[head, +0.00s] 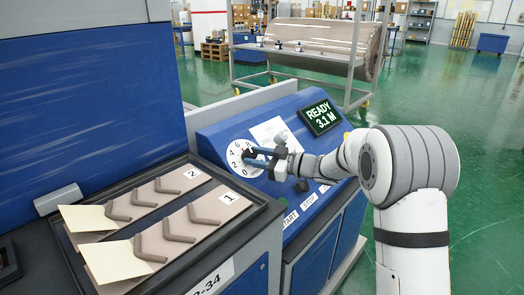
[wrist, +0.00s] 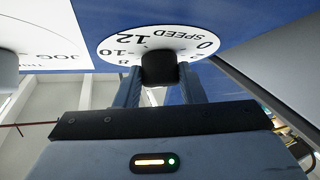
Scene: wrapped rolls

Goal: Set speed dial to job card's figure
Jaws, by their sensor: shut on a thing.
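The speed dial is a white round plate (head: 238,165) on the blue sloping console. In the wrist view the plate (wrist: 118,48) shows upside down, with "SPEED", 0, 12 and 10 readable. Its dark knob (wrist: 160,68) stands between the two fingers of my gripper (wrist: 160,90), which is shut on it. In the head view my gripper (head: 253,155) reaches the dial from the right and covers part of it. I cannot tell which figure the knob points to.
A display (head: 320,116) reads "READY 3.1 M". Labelled controls, one marked START (head: 290,220), sit below my gripper. A black-rimmed tray (head: 262,206) with boards numbered 1 and 2 stands at left. A rack with a wrapped roll (head: 335,40) is behind; green floor is open at right.

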